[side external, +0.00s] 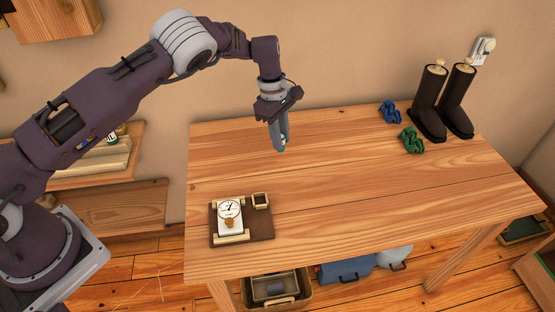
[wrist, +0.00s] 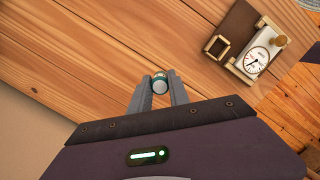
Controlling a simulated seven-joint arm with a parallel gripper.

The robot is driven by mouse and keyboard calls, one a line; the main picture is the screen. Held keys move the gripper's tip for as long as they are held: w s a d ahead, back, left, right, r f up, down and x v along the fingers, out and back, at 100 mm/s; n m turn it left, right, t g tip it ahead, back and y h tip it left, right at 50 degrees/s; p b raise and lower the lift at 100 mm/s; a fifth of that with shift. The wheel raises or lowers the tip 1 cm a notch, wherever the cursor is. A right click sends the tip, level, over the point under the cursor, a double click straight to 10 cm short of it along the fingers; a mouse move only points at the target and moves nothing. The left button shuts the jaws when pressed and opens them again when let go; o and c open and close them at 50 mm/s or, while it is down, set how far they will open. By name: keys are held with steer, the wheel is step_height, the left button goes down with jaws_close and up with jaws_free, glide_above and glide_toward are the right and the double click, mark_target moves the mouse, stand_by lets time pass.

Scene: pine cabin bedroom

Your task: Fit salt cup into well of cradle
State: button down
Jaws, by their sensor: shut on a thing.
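My gripper (side external: 281,145) is shut on the salt cup and holds it above the back left part of the table. In the wrist view the salt cup (wrist: 160,84) shows a pale round end with a teal rim between the two fingertips. In the side view the fingers mostly hide it. The cradle (side external: 265,229) is a dark brown board at the table's front left. A small square wooden frame, the well (side external: 261,200), stands on its back right part and looks empty. The cradle (wrist: 232,28) also shows at the upper right of the wrist view, apart from my gripper.
A white dial gauge (side external: 229,214) sits on the cradle left of the well, between wooden blocks. Blue (side external: 390,112) and green (side external: 411,140) coiled things lie at the back right beside dark boots (side external: 429,103). The middle of the table (side external: 340,190) is clear.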

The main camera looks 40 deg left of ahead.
step_height(320, 180, up, 2)
glide_above(262, 203)
steer(key=w, duration=0.1)
steer(key=f, duration=0.6)
steer(key=s+f, duration=0.1)
steer(key=f, duration=0.3)
steer(key=shift+a, duration=0.3)
steer(key=shift+f, duration=0.15)
steer(key=c, duration=1.2)
jaws_free()
steer(key=shift+c, duration=0.2)
